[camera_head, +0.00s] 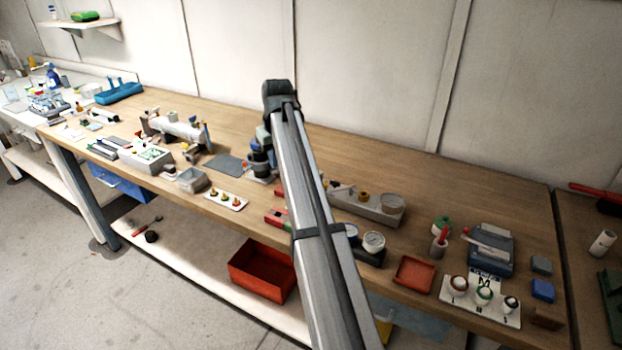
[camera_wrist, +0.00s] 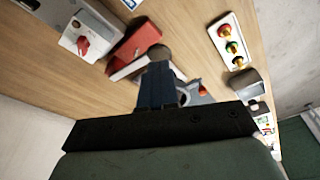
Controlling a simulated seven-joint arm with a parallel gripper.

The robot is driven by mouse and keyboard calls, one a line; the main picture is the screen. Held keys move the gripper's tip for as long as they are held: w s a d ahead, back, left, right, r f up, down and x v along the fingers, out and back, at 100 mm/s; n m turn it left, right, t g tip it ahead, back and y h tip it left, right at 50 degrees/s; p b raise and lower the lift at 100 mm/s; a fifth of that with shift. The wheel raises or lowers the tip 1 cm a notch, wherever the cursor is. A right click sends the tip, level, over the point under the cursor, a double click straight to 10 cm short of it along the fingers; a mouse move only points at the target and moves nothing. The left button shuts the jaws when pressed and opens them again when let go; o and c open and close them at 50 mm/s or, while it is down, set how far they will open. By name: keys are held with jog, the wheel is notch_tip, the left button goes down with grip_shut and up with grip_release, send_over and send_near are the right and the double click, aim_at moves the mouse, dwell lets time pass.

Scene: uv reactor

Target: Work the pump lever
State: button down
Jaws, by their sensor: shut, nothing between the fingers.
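In the wrist view my gripper (camera_wrist: 157,68) is shut and empty, its dark blue fingers together. Just past the fingertips is a dark rounded knob (camera_wrist: 161,52). Beside it lie a pale bar (camera_wrist: 128,68) and a red block (camera_wrist: 138,40). These may be the pump and its lever, but I cannot tell for sure. The fingers overlap the knob in the picture; whether they touch it is unclear. In the head view red parts (camera_head: 276,217) show left of my arm, which hides much of this spot.
A white tray with several coloured pegs (camera_head: 225,199) stands left of my arm. A grey box with knobs (camera_head: 372,207), gauges (camera_head: 374,242) and a red tray (camera_head: 414,274) stand to the right. A dark mat (camera_head: 225,165) lies bare on the wooden bench.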

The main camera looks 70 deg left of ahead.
aim_at(276, 171)
jog(key=shift+f, duration=0.25)
dwell(0.4)
jog(key=shift+f, duration=2.05)
jog(key=shift+r, duration=2.3)
